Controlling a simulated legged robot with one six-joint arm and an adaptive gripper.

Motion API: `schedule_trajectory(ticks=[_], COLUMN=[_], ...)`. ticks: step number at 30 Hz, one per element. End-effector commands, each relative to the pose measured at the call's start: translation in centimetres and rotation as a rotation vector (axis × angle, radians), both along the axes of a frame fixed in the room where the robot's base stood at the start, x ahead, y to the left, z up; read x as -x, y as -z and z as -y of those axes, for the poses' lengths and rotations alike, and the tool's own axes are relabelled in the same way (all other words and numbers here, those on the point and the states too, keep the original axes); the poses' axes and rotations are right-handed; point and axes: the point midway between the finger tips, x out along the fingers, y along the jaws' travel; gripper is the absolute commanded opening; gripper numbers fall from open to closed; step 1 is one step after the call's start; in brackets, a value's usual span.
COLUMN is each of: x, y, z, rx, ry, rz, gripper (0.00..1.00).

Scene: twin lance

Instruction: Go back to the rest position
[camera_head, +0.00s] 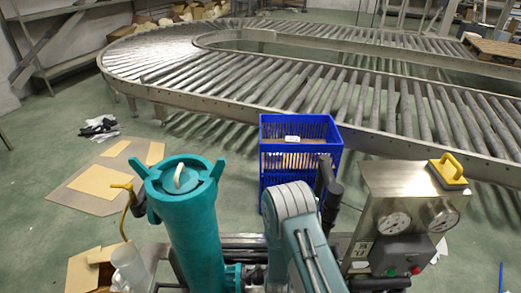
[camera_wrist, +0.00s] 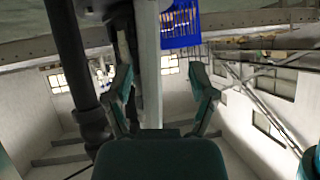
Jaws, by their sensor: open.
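My gripper (camera_wrist: 160,82) shows in the wrist view, its two teal and dark fingers spread apart. It is open, and I see nothing held between the fingers. A pale upright post and a dark pipe stand behind the fingers in that view. In the head view my grey-teal arm rises at the bottom centre, folded close to my body. I cannot make out the gripper's fingers there.
A blue crate (camera_head: 302,131) stands beyond my arm and shows in the wrist view (camera_wrist: 180,27). A teal cylinder (camera_head: 190,220) is at left, a metal gauge box (camera_head: 400,190) at right. A roller conveyor (camera_head: 330,90) curves behind. Cardboard (camera_head: 100,185) lies on the floor.

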Motion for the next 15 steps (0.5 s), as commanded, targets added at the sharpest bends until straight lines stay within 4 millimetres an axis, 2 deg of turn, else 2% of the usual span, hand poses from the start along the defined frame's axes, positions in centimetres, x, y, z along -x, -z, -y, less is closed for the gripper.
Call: schedule_trajectory(ticks=[1, 6, 15], x=[-0.7, -2.1, -3.2], y=[-1.5, -5.6, -13.2], z=[-0.1, -0.4, -0.6], rx=[-0.012, -0.045, -0.089], ry=[-0.002, -0.017, -0.053], rz=[-0.003, -0.042, -0.107], gripper=[0.72, 0.72, 0.72])
